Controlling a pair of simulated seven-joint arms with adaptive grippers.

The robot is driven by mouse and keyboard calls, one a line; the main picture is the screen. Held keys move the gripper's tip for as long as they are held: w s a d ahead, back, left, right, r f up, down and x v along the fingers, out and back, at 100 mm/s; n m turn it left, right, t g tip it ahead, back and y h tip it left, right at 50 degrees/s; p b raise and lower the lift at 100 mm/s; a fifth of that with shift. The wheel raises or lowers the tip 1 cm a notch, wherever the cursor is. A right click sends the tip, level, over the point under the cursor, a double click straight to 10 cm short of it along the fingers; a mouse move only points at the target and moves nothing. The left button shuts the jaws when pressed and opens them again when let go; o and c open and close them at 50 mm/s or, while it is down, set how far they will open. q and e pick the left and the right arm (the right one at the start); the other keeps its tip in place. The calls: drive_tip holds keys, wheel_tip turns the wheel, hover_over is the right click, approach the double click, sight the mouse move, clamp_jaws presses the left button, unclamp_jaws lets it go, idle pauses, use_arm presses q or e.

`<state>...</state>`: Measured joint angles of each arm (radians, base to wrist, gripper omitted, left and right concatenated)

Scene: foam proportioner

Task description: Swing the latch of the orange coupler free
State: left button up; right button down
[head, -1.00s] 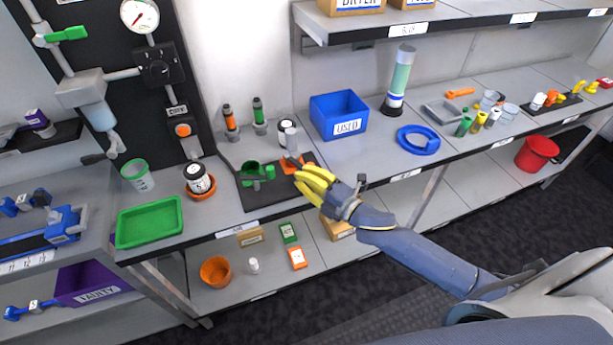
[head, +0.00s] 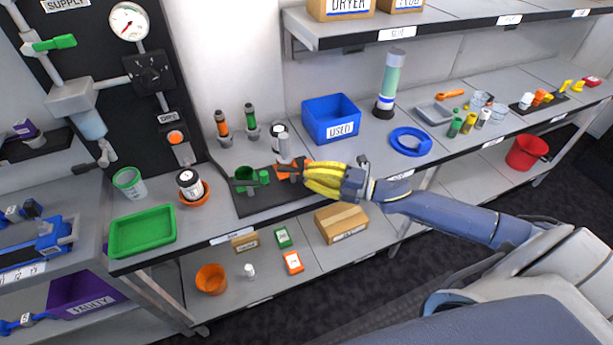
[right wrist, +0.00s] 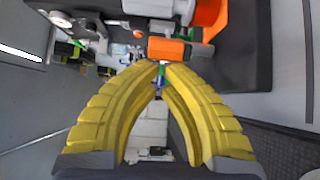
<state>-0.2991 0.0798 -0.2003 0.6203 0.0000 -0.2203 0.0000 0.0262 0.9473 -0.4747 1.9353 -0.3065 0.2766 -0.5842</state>
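The orange coupler (head: 292,167) sits on a dark mat on the bench, beside a green coupler (head: 246,179). My right gripper (head: 306,178) is just to its right, its yellow fingers pointing left and partly hiding it. In the right wrist view the coupler's orange body (right wrist: 208,12) is at the top, with an orange latch piece (right wrist: 167,48) just ahead of the fingertips. The fingertips (right wrist: 160,66) are drawn close together, with nothing seen held between them. Whether they touch the latch I cannot tell. My left gripper is not in view.
A blue USED bin (head: 331,118) and a blue ring (head: 410,142) are to the right. A green tray (head: 142,232) is at the left. The bench front edge runs below the mat.

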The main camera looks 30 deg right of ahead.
drive_tip(key=shift+w+d, duration=0.1)
drive_tip(key=shift+d, duration=0.1)
idle(0.4)
